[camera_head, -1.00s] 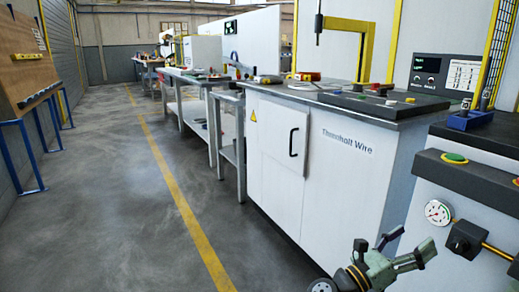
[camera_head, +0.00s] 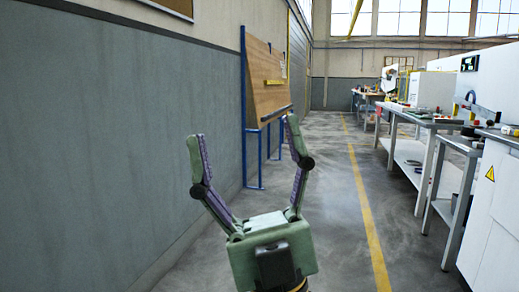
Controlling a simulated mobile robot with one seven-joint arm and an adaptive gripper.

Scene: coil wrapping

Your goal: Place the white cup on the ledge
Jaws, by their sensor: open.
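My gripper (camera_head: 240,142) is in the lower middle of the head view, pointing up and away from me. Its two green fingers are spread wide with nothing between them. It is in front of the grey wall and the aisle, apart from every surface. I see no white cup that I can make out in this view. I cannot tell which surface is the ledge.
A grey wall (camera_head: 120,130) runs along the left. A wooden board (camera_head: 265,85) on a blue frame stands against it. Workbenches (camera_head: 425,122) with small items and a white cabinet (camera_head: 492,220) line the right. The aisle floor (camera_head: 335,215) with a yellow line is clear.

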